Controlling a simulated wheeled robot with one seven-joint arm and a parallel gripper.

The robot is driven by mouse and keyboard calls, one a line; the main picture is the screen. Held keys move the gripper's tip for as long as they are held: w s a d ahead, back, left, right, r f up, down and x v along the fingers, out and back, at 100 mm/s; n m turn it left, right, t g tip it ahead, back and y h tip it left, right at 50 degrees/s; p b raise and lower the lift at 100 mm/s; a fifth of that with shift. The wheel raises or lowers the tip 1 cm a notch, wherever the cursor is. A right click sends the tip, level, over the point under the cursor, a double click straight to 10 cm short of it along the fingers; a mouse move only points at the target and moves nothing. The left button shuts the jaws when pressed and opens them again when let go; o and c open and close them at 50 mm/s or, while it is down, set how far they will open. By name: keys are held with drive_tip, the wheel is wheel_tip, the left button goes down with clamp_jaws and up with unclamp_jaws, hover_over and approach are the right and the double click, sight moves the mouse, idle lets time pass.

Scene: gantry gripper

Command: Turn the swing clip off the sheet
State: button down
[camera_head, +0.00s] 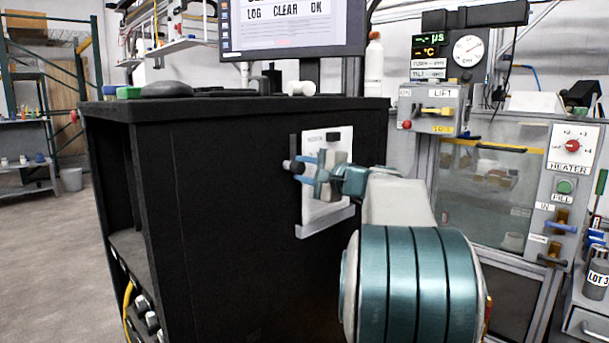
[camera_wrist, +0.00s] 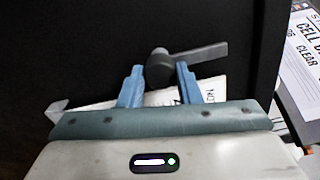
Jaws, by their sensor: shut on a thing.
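The white sheet (camera_head: 317,207) hangs on the side of the black cabinet, partly hidden behind my gripper. The swing clip (camera_head: 293,145) is a dark bar with a round knob. In the head view it stands about upright just left of the sheet's left edge and appears clear of the sheet. In the wrist view the clip's bar (camera_wrist: 208,52) runs right from the knob, past the right fingertip, and the sheet (camera_wrist: 155,98) shows below it. My gripper (camera_head: 308,165) has its blue fingers on either side of the knob, shut on the clip.
The black cabinet (camera_head: 230,210) fills the middle, with a monitor (camera_head: 290,30) and small items on top. A control box (camera_head: 435,108) and a glass-fronted unit (camera_head: 490,190) stand to the right. Open floor (camera_head: 40,250) lies at the left.

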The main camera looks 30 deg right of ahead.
drive_tip(key=shift+f, duration=0.1)
drive_tip(key=c, duration=1.1)
unclamp_jaws()
drive_tip(key=shift+o, duration=0.2)
drive_tip(key=shift+s, duration=0.1)
drive_tip(key=p+v, duration=0.2)
drive_tip(key=v, duration=1.1)
drive_tip(key=shift+s, duration=0.35)
drive_tip(key=shift+d, duration=0.1)
